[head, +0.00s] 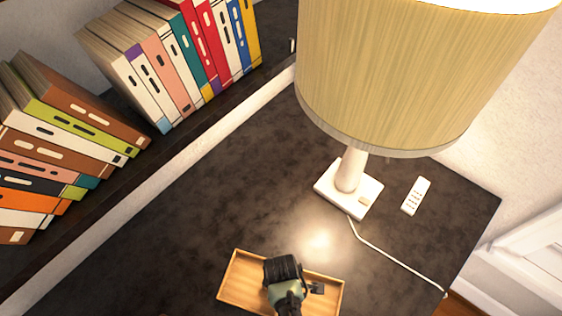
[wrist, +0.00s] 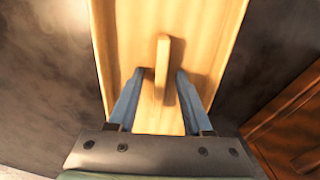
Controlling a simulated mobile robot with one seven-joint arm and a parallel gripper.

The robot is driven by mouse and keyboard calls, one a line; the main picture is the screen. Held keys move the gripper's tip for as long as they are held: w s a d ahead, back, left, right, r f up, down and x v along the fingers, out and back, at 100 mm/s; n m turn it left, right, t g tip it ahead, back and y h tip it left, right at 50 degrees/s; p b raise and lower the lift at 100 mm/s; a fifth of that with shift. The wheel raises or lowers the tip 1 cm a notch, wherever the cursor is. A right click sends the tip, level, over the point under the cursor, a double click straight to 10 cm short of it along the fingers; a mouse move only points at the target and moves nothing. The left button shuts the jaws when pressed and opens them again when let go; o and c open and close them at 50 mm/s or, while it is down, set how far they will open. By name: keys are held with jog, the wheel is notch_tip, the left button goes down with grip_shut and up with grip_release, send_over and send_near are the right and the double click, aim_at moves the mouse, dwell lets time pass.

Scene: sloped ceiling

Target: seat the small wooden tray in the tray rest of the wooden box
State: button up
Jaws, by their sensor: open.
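The small wooden tray (head: 236,278) lies on the dark tabletop at the bottom of the head view. It is light wood, shallow and rectangular. In the wrist view the tray (wrist: 210,30) fills the middle, with a raised wooden grip (wrist: 163,50) standing from it. My gripper (wrist: 164,76) is open over the tray, its two blue fingers on either side of the grip with gaps showing. In the head view my gripper (head: 286,283) covers the tray's middle. A reddish-brown wooden panelled piece (wrist: 290,125) shows at the wrist view's lower right; I cannot tell whether it is the wooden box.
A lamp with a white base (head: 349,188) and large shade (head: 390,75) stands behind the tray. Its cord (head: 395,262) runs right. A white remote (head: 416,195) lies nearby. Books (head: 70,140) fill a shelf at left. The dark tabletop (head: 150,245) left of the tray is clear.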

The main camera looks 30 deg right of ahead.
grip_shut()
jog(key=shift+r, duration=0.1)
dwell(1.2)
